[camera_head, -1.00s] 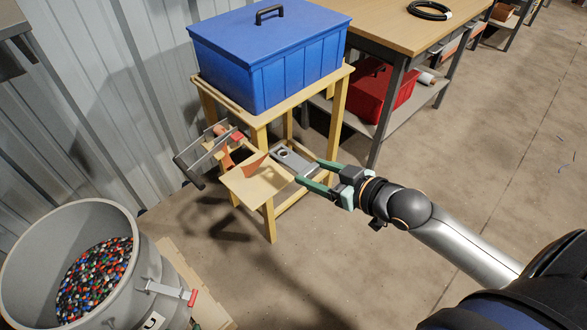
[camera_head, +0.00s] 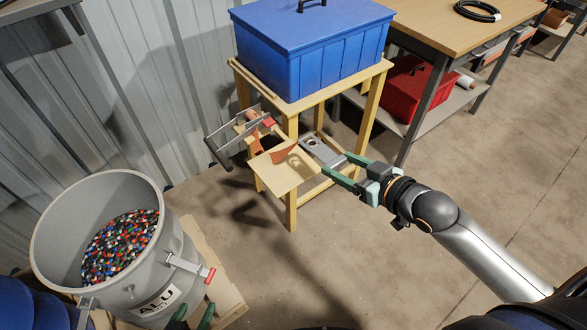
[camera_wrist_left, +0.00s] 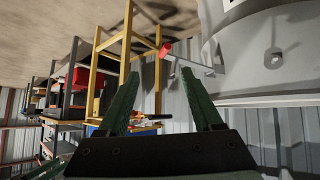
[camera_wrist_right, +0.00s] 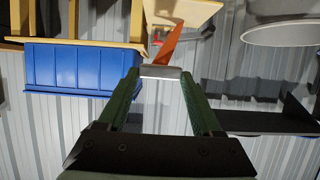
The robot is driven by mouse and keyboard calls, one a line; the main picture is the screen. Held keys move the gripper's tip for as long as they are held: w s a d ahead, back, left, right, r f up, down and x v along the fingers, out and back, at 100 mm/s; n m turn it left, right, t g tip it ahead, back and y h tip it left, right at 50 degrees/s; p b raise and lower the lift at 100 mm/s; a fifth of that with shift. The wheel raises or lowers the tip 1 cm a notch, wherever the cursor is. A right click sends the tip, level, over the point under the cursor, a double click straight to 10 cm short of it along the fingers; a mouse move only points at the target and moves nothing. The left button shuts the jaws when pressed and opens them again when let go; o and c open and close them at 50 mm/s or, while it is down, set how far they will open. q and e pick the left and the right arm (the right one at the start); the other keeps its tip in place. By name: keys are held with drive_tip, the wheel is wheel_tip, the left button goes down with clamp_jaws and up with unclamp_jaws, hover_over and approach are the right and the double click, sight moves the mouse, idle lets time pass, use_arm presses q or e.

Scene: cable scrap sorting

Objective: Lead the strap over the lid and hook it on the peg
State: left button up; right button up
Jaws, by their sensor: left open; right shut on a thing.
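My right gripper (camera_head: 343,170) is shut around a grey metal plate with a dark round hole (camera_head: 321,149), beside the small wooden stand. The right wrist view shows a grey bar (camera_wrist_right: 160,72) between its fingertips, with an orange tapering piece (camera_wrist_right: 172,42) behind. That piece also shows on the stand's shelf (camera_head: 284,152). I cannot tell whether it joins the plate, or which piece is the strap. A blue box with a handled lid (camera_head: 310,20) sits on the stand. I cannot make out a peg. My left gripper (camera_head: 192,314) is open and empty beside the grey drum (camera_head: 185,245).
The drum, marked ALU, holds coloured granules and has a red-tipped lever (camera_head: 209,275). It stands on a pallet (camera_head: 228,290) near the corrugated wall. A grey clamp-like frame (camera_head: 232,140) juts from the stand. A workbench (camera_head: 460,35) with a red box (camera_head: 408,85) stands at right. Front floor is clear.

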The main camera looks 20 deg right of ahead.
drive_tip(key=w+a+f, duration=0.1)
drive_tip(key=w+a, duration=0.1)
drive_tip(key=w, duration=0.1)
drive_tip(key=w+a+f, duration=0.1)
drive_tip(key=shift+w+a+f+b, duration=0.3)
drive_tip(key=shift+w+b, duration=0.05)
drive_tip(key=shift+w, duration=0.05)
drive_tip(key=b, duration=0.1)
hover_over(299, 181)
drive_tip(key=s, duration=0.1)
wheel_tip(299, 181, down, 5)
drive_tip(key=f, duration=0.1)
drive_tip(key=w+f, duration=0.1)
drive_tip(key=f, duration=0.1)
drive_tip(key=shift+b, duration=0.35)
drive_tip(key=shift+f, duration=0.35)
drive_tip(key=shift+f, duration=0.15)
drive_tip(key=o, duration=1.4)
drive_tip(key=shift+o, duration=0.2)
